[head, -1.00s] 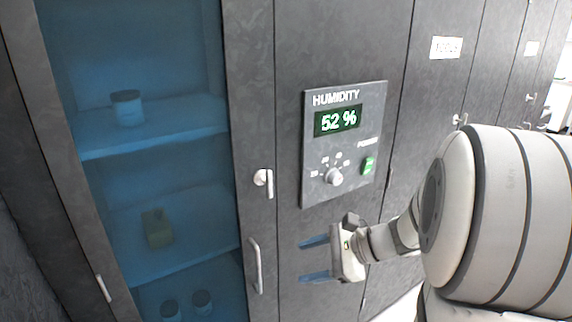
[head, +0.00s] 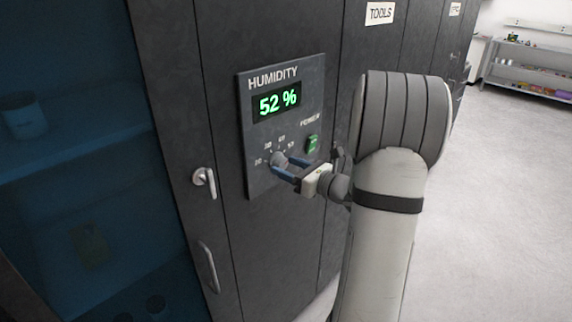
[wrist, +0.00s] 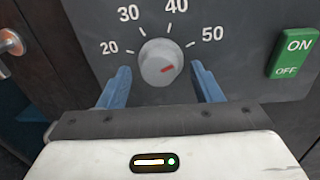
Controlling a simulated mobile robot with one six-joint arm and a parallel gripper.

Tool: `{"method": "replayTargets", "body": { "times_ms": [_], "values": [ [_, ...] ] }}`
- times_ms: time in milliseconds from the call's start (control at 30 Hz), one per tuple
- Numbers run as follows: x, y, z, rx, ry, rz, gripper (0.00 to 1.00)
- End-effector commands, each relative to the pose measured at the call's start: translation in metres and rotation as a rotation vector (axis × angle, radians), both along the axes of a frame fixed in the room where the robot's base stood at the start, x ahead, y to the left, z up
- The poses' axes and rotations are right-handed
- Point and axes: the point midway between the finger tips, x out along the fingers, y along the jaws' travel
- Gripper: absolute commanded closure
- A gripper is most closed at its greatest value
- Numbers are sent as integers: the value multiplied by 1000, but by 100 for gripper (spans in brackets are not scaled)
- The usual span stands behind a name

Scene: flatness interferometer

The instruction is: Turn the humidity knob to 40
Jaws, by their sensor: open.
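The humidity knob (wrist: 156,55) is a round grey dial on the dark panel (wrist: 245,75), under an arc of numbers 20, 30, 40 and 50. A red mark sits on the lower right of its face, slanting to the right; it is not in line with 40. In the head view the knob (head: 279,158) is partly hidden by my gripper (head: 285,167). In the wrist view my gripper (wrist: 160,69) is open, with one blue finger on each side of the knob and gaps between. The green display (head: 277,101) reads 52 %.
A green ON/OFF power switch (wrist: 293,55) is right of the knob. A door handle (head: 206,181) is on the left, beside a blue glass cabinet (head: 75,130). Open floor (head: 500,200) lies to the right.

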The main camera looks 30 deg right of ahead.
Motion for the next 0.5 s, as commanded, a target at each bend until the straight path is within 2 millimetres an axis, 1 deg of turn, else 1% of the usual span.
{"method": "replayTargets", "body": {
  "times_ms": [133, 367, 500],
  "values": [
    [8, 4, 0, -1, 1, -1, 41],
    [8, 3, 0, -1, 1, -3, 41],
    [8, 3, 0, -1, 1, -3, 51]
  ]
}}
